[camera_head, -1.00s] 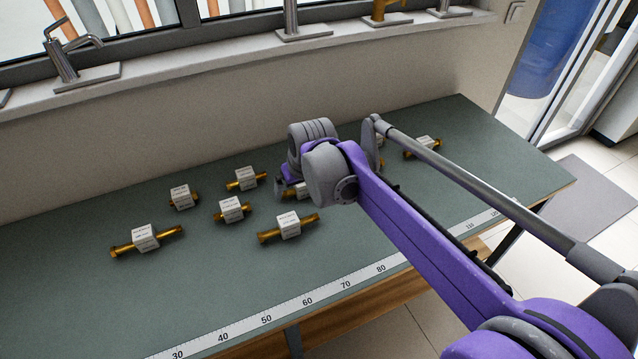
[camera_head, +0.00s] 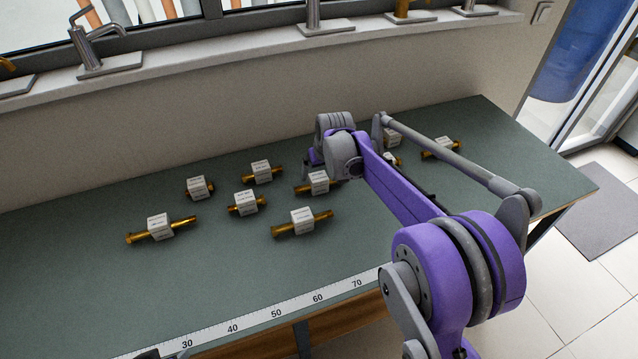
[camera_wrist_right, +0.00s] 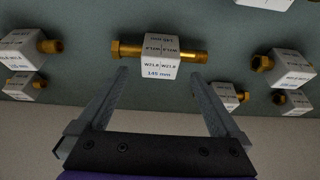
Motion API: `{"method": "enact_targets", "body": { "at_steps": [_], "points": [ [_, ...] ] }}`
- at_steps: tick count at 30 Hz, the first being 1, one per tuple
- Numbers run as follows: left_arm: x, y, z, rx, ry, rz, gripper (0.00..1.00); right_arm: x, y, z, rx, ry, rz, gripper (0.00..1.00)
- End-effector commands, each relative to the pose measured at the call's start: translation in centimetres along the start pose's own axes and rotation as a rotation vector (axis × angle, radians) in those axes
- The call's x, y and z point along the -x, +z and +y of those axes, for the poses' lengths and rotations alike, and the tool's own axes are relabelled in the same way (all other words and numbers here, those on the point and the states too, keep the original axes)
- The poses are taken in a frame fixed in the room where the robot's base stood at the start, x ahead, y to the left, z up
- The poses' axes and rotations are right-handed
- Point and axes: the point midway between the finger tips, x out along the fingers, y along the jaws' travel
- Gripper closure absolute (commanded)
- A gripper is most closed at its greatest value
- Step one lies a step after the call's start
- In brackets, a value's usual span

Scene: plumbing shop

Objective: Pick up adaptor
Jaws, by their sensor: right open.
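Several brass adaptors with white printed labels lie on the green bench. My right gripper (camera_wrist_right: 158,74) is open and empty. In the right wrist view a brass adaptor (camera_wrist_right: 190,56), its label reading W21.8 and 145 mm, lies crosswise just beyond the fingertips, centred between them. No grip on it shows. In the head view my right gripper hangs over the back middle of the bench, its fingers partly hidden by its own wrist. An adaptor (camera_head: 319,182) lies just in front of it, its right end hidden. My left gripper is not in view.
Other adaptors lie close by: one in front (camera_head: 303,221), one at far left (camera_head: 160,228), more at left (camera_head: 247,202) and one at right (camera_head: 441,148). A measuring strip (camera_head: 260,318) runs along the bench's front edge. A wall and a sill with taps stand behind.

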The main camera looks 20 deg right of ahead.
Motion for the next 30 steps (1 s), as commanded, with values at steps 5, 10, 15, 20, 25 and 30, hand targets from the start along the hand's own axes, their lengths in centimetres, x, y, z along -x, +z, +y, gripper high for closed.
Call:
{"method": "enact_targets", "body": {
  "at_steps": [5, 10, 15, 20, 25, 30],
  "points": [
    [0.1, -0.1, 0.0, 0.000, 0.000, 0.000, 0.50, -2.6, 0.3, 0.0, 0.000, 0.000, 0.000, 0.00],
    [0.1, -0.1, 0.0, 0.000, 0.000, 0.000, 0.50, -3.3, 0.3, 0.0, 0.000, 0.000, 0.000, 0.00],
    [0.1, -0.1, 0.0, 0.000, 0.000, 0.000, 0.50, -3.2, 0.3, 0.0, 0.000, 0.000, 0.000, 0.04],
    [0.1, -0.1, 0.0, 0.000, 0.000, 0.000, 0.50, -3.2, 0.3, 0.0, 0.000, 0.000, 0.000, 0.32],
    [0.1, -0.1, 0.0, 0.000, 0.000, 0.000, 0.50, -3.2, 0.3, 0.0, 0.000, 0.000, 0.000, 0.63],
    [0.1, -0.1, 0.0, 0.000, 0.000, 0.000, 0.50, -3.2, 0.3, 0.0, 0.000, 0.000, 0.000, 0.94]
  ]
}}
